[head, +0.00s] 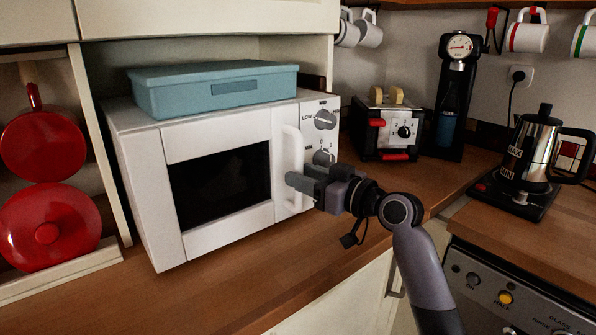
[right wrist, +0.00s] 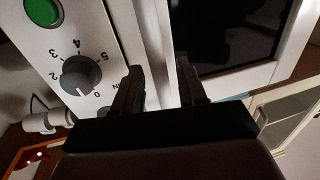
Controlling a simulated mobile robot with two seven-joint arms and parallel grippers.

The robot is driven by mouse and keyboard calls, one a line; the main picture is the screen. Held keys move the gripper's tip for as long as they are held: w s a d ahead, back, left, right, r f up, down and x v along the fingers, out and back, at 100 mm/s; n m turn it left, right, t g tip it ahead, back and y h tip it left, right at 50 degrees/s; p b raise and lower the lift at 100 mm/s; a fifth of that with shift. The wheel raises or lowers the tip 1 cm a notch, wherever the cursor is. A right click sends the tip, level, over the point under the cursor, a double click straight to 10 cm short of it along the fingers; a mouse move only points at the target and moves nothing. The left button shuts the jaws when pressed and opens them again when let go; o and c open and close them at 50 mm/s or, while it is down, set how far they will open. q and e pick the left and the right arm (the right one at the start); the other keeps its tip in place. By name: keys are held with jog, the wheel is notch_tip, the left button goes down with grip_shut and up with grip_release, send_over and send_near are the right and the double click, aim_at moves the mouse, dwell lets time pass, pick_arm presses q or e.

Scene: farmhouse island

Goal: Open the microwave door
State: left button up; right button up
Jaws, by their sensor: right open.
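The white microwave (head: 140,150) stands on the wooden counter with its door (head: 215,145) shut against the body. The door has a dark window (head: 218,188) and a white vertical handle (head: 296,150) along its right edge. My right gripper (head: 294,182) is at the lower half of the handle, coming from the right. In the right wrist view its open fingers (right wrist: 160,78) have the white handle (right wrist: 157,45) between them. I cannot tell whether either finger touches it. The control panel knobs (right wrist: 80,76) are beside the fingers. My left gripper is not in view.
A blue box (head: 210,88) lies on top of the microwave. A toaster (head: 390,125) and a coffee machine (head: 455,95) stand to its right, with a kettle (head: 532,150) further right. Red pans (head: 45,225) are at the left. The counter (head: 260,255) before the microwave is clear.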

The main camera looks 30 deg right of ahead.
jog(key=shift+x, duration=1)
grip_shut()
jog(key=shift+s, duration=0.15)
